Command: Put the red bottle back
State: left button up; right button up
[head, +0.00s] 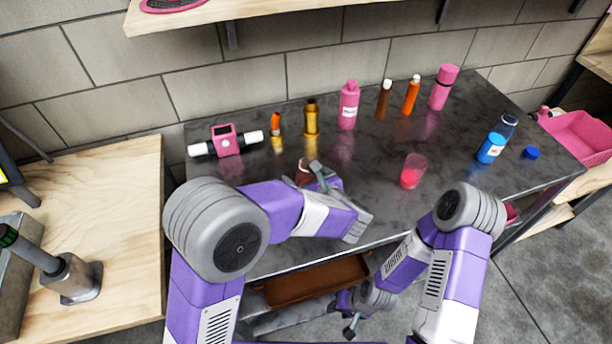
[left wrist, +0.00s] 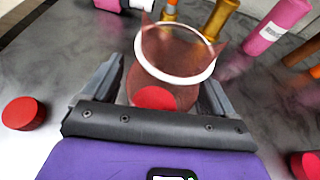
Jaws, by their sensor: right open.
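A see-through reddish bottle with a pale open rim (left wrist: 178,78) stands between the two fingers of my left gripper (left wrist: 158,95) in the left wrist view. A bright red disc-like part shows low in it. The fingers flank it closely; I cannot tell whether they press on it. In the head view, my left gripper (head: 322,178) is over the counter, partly covering this dark red bottle (head: 303,172). A pink-red translucent cup-like container (head: 413,171) stands apart to the right. My right gripper (head: 351,327) is open and empty, low in front of the counter.
A red round cap (left wrist: 24,113) lies left of my left gripper. Along the back stand a pink bottle (head: 348,106), a gold bottle (head: 311,120) and several others. The counter's middle is mostly clear.

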pick_arm(q)
jog(key=shift+o, duration=0.2)
jog(key=shift+r, duration=0.1)
jog(key=shift+s+d+r, duration=0.1)
jog(key=shift+r, duration=0.15)
jog(key=p+v, duration=0.3)
jog(key=v, duration=0.8)
jog(key=shift+s, duration=0.3)
jog(key=shift+d, duration=0.15)
